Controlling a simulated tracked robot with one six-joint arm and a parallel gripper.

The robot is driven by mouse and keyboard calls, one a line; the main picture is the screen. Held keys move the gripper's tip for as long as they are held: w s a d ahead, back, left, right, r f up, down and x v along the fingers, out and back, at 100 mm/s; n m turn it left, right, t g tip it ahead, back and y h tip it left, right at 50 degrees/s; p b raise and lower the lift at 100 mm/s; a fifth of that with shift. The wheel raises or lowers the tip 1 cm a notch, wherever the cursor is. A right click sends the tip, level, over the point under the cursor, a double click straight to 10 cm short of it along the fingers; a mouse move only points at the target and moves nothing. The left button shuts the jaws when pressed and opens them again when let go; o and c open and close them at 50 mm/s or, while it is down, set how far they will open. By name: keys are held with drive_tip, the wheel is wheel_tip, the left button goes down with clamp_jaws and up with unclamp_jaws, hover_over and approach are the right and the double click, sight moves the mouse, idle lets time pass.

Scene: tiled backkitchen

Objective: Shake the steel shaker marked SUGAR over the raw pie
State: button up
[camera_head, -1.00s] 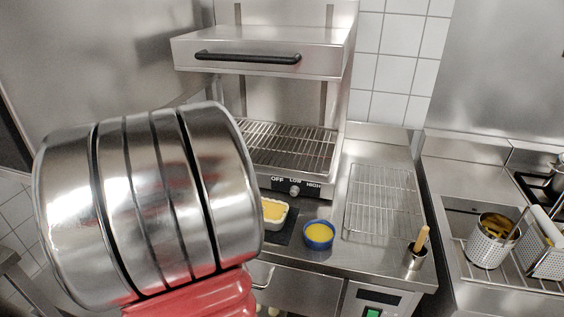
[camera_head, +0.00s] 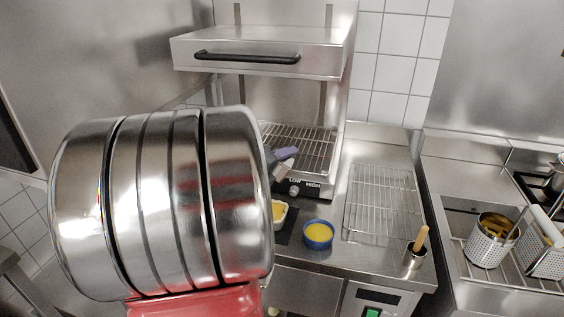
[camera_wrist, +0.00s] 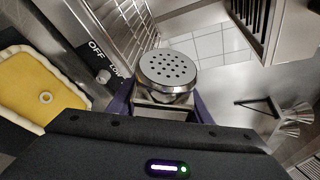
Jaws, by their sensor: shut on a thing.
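A steel shaker (camera_wrist: 167,72) with a perforated round lid is between the purple fingers of my gripper (camera_wrist: 162,102) in the wrist view. The gripper is shut on it, and the lid faces the wrist camera. No SUGAR mark shows. In the head view, a purple finger (camera_head: 285,153) and a bit of the shaker (camera_head: 283,169) show tilted in front of the grill's control strip. The pale-rimmed pie with yellow filling (camera_wrist: 42,92) lies at the left of the wrist view, apart from the shaker. In the head view the pie (camera_head: 279,211) is partly hidden by my arm.
A grill with a wire rack (camera_head: 305,145) stands behind. A blue bowl of yellow contents (camera_head: 319,233) sits right of the pie. Farther right are a wire rack (camera_head: 383,200) and a steel pot with a wooden-handled tool (camera_head: 416,257). Perforated baskets (camera_head: 489,245) stand at far right.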

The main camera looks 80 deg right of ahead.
drive_tip(key=n+g+h, duration=0.1)
drive_tip(key=n, duration=0.2)
drive_tip(key=f+n+g+h, duration=0.1)
drive_tip(key=n, duration=0.3)
drive_tip(key=n+g+h, duration=0.1)
drive_tip(key=n, duration=0.3)
drive_tip(key=shift+f+h, duration=0.35)
drive_tip(key=shift+h, duration=0.05)
